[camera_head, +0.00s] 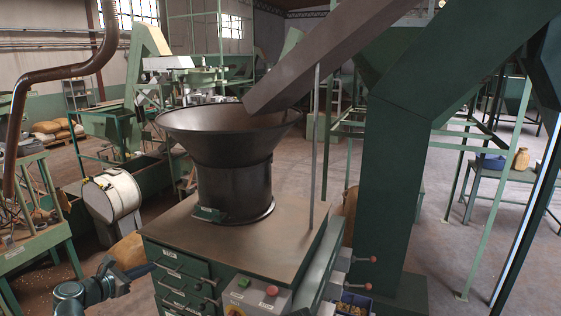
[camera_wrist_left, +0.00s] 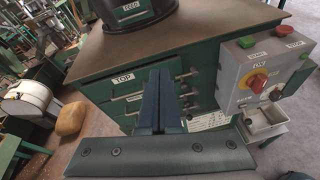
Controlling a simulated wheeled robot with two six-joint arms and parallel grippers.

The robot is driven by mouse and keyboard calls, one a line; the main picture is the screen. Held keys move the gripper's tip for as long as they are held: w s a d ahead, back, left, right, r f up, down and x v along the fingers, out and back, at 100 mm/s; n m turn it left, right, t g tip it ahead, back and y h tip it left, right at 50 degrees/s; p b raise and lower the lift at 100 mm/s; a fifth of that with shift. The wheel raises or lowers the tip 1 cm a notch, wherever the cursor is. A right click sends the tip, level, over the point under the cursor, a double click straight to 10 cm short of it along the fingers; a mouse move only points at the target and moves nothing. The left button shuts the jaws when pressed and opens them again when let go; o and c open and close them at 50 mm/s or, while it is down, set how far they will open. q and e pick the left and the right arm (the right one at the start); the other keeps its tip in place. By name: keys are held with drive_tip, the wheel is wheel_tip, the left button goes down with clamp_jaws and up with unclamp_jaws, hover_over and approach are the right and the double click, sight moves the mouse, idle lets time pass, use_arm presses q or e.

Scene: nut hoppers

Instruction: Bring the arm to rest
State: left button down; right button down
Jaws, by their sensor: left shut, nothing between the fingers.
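My left gripper (camera_head: 148,268) shows at the lower left of the head view, in front of the green drawer cabinet (camera_head: 205,268). In the left wrist view its two dark blue fingers (camera_wrist_left: 166,78) lie side by side, shut, with nothing between them. They point toward the cabinet's drawer front (camera_wrist_left: 203,75), where a drawer carries a label reading TOP (camera_wrist_left: 124,78). Whether the fingertips touch the cabinet is hard to tell. My right gripper is in neither view.
A dark feed hopper (camera_head: 230,165) stands on the cabinet top (camera_head: 165,228), under a sloping chute (camera_head: 320,60). A grey control box (camera_wrist_left: 262,75) with red and green buttons sits right of the drawers. A tan sack (camera_wrist_left: 71,118) and white drum (camera_head: 112,195) are to the left.

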use_arm(q)
drive_tip(key=s+d+f+m+g, duration=0.35)
drive_tip(key=d+m, duration=0.25)
drive_tip(key=d, duration=0.2)
drive_tip(key=s+d+f+m+g, duration=0.2)
drive_tip(key=d+f+m+g, duration=0.1)
drive_tip(key=d+f+m, duration=0.3)
drive_tip(key=s+d+f+m+g+y+b, duration=0.6)
drive_tip(key=s+d+f+m+b, duration=0.3)
drive_tip(key=s+d+f+m, duration=0.6)
drive_tip(key=s+d+m+y, duration=0.1)
drive_tip(key=s+d+m, duration=0.2)
drive_tip(key=d+m, duration=0.1)
drive_tip(key=shift+s+f+m+g+y+b, duration=0.15)
drive_tip(key=shift+f+m+g+y+b, duration=0.2)
drive_tip(key=shift+m, duration=0.35)
